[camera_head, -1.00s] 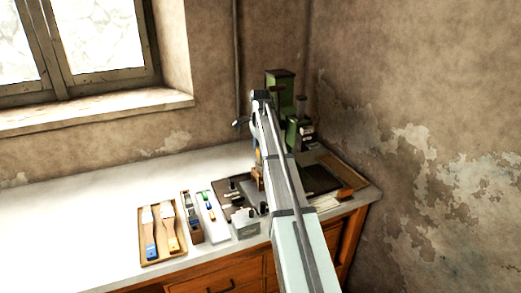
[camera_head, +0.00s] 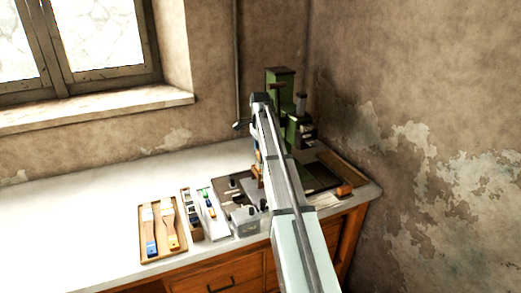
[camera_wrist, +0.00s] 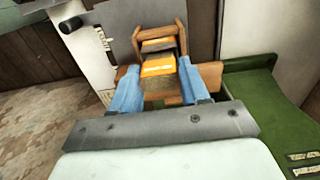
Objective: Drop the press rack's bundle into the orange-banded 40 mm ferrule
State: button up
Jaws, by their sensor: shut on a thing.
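In the wrist view, my gripper (camera_wrist: 160,84) has its two blue fingers closed around a block with an orange band on top and a brown, bristle-like side (camera_wrist: 158,80). It looks like the bundle, though the fingers partly hide it. Just beyond it, a wooden frame (camera_wrist: 181,36) stands around another orange-edged piece (camera_wrist: 158,45); I cannot tell if that is the 40 mm ferrule. The green press (camera_head: 281,78) stands at the back corner.
A green press base (camera_wrist: 250,120) lies close on the right in the wrist view. On the bench (camera_head: 90,205), a wooden tray (camera_head: 142,258) holds two brushes. A grey box (camera_head: 245,228) stands beside my arm. The left bench is clear.

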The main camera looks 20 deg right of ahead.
jog(key=shift+f, duration=0.6)
jog(key=shift+f, duration=0.4)
jog(key=o, duration=1.1)
jog(key=shift+r, duration=0.15)
notch_tip(320, 180, up, 14)
jog(key=shift+f, duration=0.2)
